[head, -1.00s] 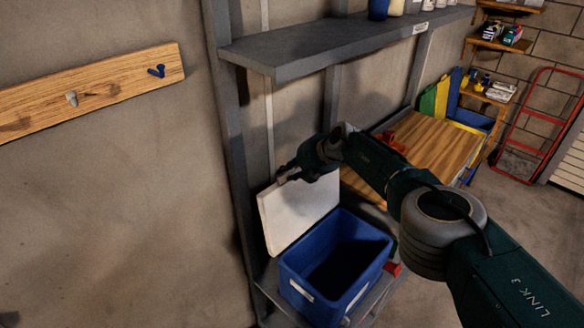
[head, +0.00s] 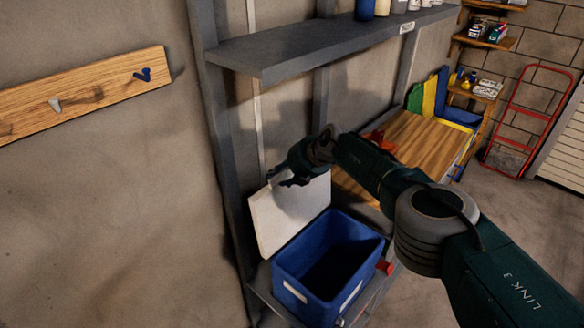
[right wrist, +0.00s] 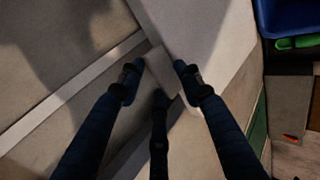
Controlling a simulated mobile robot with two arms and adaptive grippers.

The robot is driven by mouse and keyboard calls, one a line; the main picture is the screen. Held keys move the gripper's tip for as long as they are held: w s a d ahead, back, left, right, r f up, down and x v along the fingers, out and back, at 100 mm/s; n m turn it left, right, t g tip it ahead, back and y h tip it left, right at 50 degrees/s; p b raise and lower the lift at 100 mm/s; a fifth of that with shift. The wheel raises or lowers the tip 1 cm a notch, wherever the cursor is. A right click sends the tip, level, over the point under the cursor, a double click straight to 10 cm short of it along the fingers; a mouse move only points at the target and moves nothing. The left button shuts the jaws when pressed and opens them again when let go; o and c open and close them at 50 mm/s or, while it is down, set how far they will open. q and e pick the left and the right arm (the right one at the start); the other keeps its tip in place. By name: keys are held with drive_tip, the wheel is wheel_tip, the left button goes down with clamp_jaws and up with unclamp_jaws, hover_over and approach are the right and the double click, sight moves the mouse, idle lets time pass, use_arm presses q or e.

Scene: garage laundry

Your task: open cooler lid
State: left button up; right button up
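The blue cooler (head: 287,277) stands with its top uncovered and a dark, empty-looking inside. Its lid (head: 285,222) is raised to near upright at the back left, pale inner face toward the cooler's mouth. My right gripper (head: 283,180) is at the lid's upper edge. In the right wrist view, my right gripper (right wrist: 157,73) has its fingers spread apart. The pale lid (right wrist: 205,28) runs up from between the fingertips, with a corner in the gap. I cannot tell whether a finger touches it. My left gripper is not in view.
The cooler sits on a low grey shelf; a higher grey shelf (head: 330,45) with bottles hangs above my right arm. A wooden surface (head: 420,150) lies to the right. A grey post (head: 222,150) stands left of the lid. A red hand truck (head: 528,120) is far right.

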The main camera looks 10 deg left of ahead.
drive_tip(key=shift+s+d+r, duration=0.2)
drive_tip(key=shift+d+r, duration=0.1)
drive_tip(key=shift+r, duration=0.1)
drive_tip(key=v, duration=1)
drive_tip(key=shift+s+d+r, duration=0.15)
drive_tip(key=shift+s+r, duration=0.05)
drive_tip(key=shift+r, duration=0.05)
